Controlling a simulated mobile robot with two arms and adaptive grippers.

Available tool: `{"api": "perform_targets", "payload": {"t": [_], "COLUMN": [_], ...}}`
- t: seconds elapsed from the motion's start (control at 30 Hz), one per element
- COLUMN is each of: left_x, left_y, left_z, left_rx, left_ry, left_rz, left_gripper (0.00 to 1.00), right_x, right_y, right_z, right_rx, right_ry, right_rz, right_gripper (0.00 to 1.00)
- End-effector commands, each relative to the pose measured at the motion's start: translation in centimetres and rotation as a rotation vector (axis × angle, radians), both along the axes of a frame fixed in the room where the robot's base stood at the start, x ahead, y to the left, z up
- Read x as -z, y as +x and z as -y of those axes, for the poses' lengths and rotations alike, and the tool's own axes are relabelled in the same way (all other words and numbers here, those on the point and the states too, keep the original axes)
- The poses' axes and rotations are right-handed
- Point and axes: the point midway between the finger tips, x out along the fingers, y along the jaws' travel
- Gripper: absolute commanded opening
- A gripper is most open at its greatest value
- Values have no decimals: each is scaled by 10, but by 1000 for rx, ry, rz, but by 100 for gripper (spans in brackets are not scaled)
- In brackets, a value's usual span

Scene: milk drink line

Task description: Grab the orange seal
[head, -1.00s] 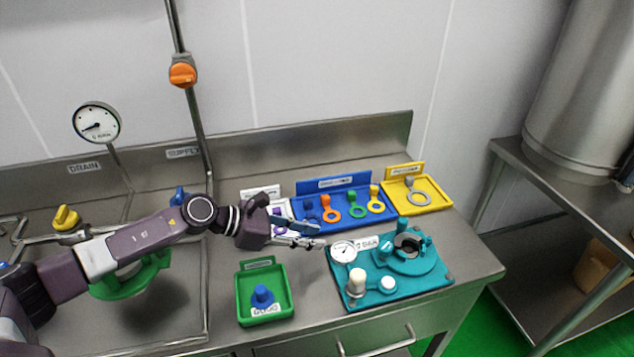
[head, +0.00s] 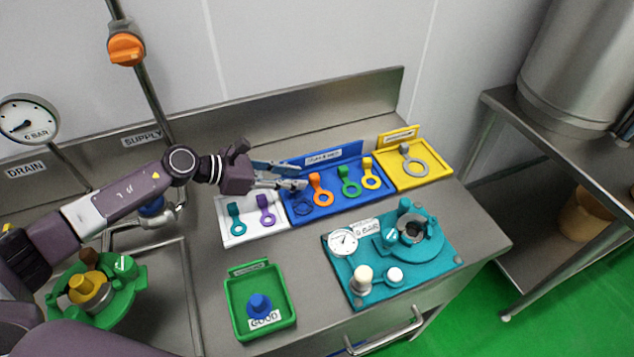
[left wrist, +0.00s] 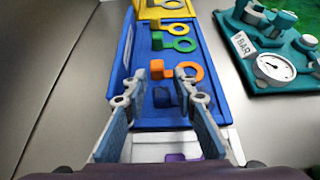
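The orange seal (head: 321,195), a ring with an upright tab, lies in the blue tray (head: 345,206). It also shows in the left wrist view (left wrist: 190,73), just beyond my fingertips. My left gripper (head: 301,176) is over the left part of the blue tray, close to the orange seal on its left. In the left wrist view its two fingers (left wrist: 156,84) are apart with nothing held between them. A dark blue seal (left wrist: 164,97) lies between and below the fingers in that view. My right gripper is not in view.
A green seal (head: 349,188) and a yellow seal (head: 370,180) lie right of the orange one. A white tray (head: 251,234), a yellow tray (head: 432,172), a green tray (head: 264,327) and a teal gauge fixture (head: 368,281) stand around. Bare steel counter lies between them.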

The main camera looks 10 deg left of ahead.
Motion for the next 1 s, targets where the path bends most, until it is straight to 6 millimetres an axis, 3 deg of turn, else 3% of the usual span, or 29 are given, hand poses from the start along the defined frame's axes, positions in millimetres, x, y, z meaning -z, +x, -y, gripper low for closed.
{"api": "perform_targets", "payload": {"t": [0.4, 0.7, 0.9, 1.0], "left_x": [18, 22, 22, 22], "left_y": [27, 29, 29, 29], "left_z": [34, 37, 37, 37], "left_rx": [-1, -1, 0, 0], "left_ry": [-1, 2, 2, 2], "left_rz": [1, 1, 1, 1], "left_gripper": [25, 25, 6, 4], "right_x": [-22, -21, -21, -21], "right_y": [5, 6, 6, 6], "right_z": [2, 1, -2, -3], "right_rx": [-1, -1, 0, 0], "right_ry": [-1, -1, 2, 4], "right_rz": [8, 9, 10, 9], "right_gripper": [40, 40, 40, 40]}}
